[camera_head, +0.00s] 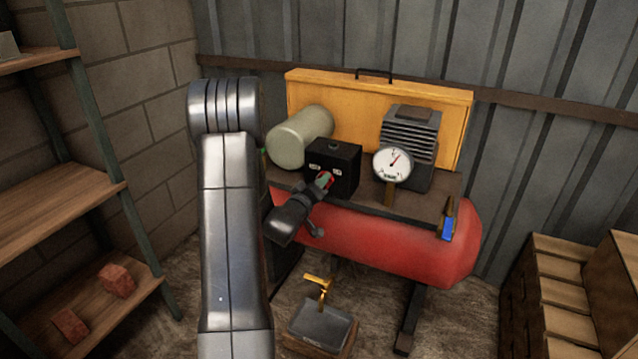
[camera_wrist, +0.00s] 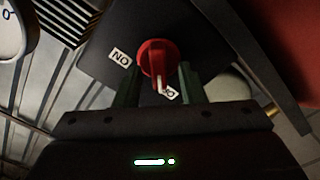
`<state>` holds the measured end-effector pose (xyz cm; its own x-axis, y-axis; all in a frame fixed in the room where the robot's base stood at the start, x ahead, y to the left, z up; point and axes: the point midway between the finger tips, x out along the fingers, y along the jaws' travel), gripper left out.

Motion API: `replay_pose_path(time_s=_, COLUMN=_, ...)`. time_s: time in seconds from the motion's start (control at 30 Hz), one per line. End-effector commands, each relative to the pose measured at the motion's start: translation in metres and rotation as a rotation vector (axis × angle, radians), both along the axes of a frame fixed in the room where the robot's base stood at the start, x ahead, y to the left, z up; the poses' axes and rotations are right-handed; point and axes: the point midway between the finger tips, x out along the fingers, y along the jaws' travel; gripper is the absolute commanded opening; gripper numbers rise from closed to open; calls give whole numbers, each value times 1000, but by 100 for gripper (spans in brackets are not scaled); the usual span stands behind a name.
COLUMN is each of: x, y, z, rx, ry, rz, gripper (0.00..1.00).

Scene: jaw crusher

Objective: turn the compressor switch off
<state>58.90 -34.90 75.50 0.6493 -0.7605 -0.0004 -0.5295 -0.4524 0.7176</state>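The compressor (camera_head: 390,235) has a red tank with a dark top plate. A black switch box (camera_head: 345,165) stands on the plate, with a red rotary knob on its front. In the wrist view the red knob (camera_wrist: 157,58) shows large, between an "ON" label (camera_wrist: 121,58) and a second label (camera_wrist: 170,93) partly hidden by the knob. My gripper (camera_head: 322,183) is at the front of the box. In the wrist view its two greenish fingers (camera_wrist: 157,85) are apart, one on each side of the knob's lower part. I cannot tell whether they touch it.
A pressure gauge (camera_head: 392,163) stands right of the box, before a finned motor (camera_head: 412,130). A grey-green cylinder (camera_head: 300,137) is at left. A blue-handled valve (camera_head: 448,227) is at the tank's right. Wooden crates (camera_head: 565,295) stand right, shelves (camera_head: 60,205) left.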

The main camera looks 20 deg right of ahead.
Motion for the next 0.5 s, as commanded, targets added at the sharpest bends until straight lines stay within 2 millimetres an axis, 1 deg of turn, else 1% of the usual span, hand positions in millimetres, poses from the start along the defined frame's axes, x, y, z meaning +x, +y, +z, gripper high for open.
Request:
replay_pose_path(time_s=0.17, x=-17, y=21, z=0, rx=0, ry=3, rz=2, gripper=36)
replay_pose_path(time_s=0.3, x=-38, y=47, z=0, rx=1, ry=3, rz=4, gripper=36)
replay_pose_path(time_s=0.5, x=-66, y=79, z=0, rx=0, ry=2, rz=4, gripper=36)
